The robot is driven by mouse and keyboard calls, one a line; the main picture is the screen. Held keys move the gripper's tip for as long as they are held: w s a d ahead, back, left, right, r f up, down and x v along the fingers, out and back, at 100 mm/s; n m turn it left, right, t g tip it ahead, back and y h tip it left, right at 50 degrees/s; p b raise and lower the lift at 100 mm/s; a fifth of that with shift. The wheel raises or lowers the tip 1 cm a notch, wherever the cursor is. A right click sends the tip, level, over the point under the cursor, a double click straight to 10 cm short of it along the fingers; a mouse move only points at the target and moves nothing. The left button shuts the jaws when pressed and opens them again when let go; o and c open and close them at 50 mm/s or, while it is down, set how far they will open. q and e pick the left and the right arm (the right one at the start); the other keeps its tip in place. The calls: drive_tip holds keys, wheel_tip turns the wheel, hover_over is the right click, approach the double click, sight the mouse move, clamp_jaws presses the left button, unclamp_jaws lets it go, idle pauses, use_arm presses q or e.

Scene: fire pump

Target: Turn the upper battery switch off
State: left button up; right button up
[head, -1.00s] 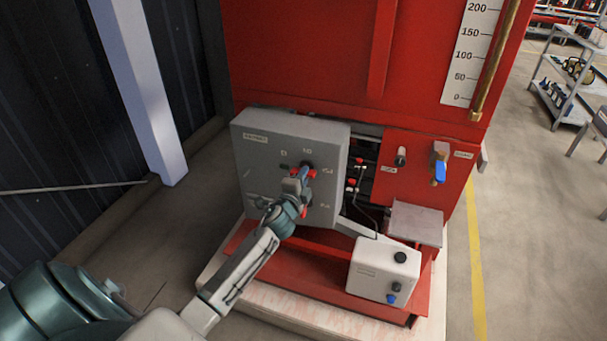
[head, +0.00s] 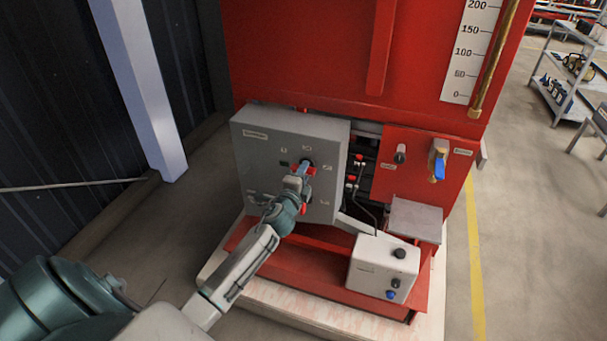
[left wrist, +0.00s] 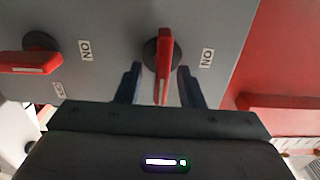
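The upper battery switch (head: 311,170) is a red handle on a black round base on the grey box (head: 255,170). My left gripper (head: 299,174) is at this switch and partly hides it in the head view. In the left wrist view, the red handle (left wrist: 164,70) stands between the two dark fingers of my left gripper (left wrist: 160,83). The fingers are open astride it, with a narrow gap showing on each side. A second red switch (left wrist: 30,62) is to the left in that view. My right gripper is not in view.
A red panel (head: 420,165) with a blue-handled valve (head: 439,168) is right of the grey box. A white box (head: 383,268) stands in front on the red base. A blue-grey post (head: 145,100) rises at left. Floor is open at right.

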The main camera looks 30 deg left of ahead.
use_arm(q)
drive_tip(key=shift+s, duration=0.1)
drive_tip(key=b+v, duration=0.3)
drive_tip(key=v, duration=0.7)
drive_tip(key=shift+s, duration=0.35)
